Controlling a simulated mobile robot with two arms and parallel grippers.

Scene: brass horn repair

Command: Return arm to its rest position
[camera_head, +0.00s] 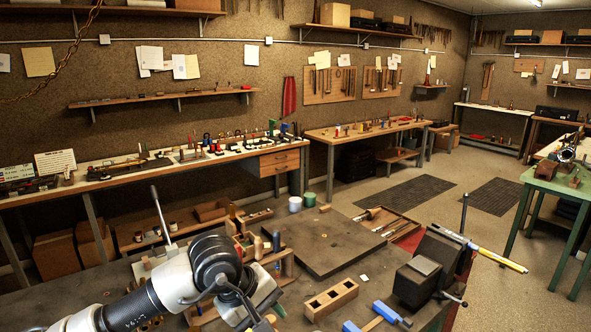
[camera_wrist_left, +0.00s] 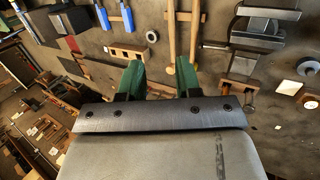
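My left arm (camera_head: 172,284) reaches in from the bottom left of the head view, over the near bench, with its elbow bent. In the left wrist view my left gripper (camera_wrist_left: 158,70) shows two green fingers set apart with nothing held between them. The fingers point over the bench top. Two light wooden handles (camera_wrist_left: 170,42) lie beyond the fingertips; the gripper does not hold them. In the head view the left fingertips cannot be made out. My right arm and right gripper are in neither view.
The near bench holds a dark flat board (camera_head: 325,240), a wooden block with holes (camera_head: 331,299), blue-handled tools (camera_head: 390,312) and a black vise (camera_head: 425,272) with a yellow tool (camera_head: 500,259) beside it. A wooden tool rack (camera_head: 262,247) stands close to my left arm. Open floor lies beyond.

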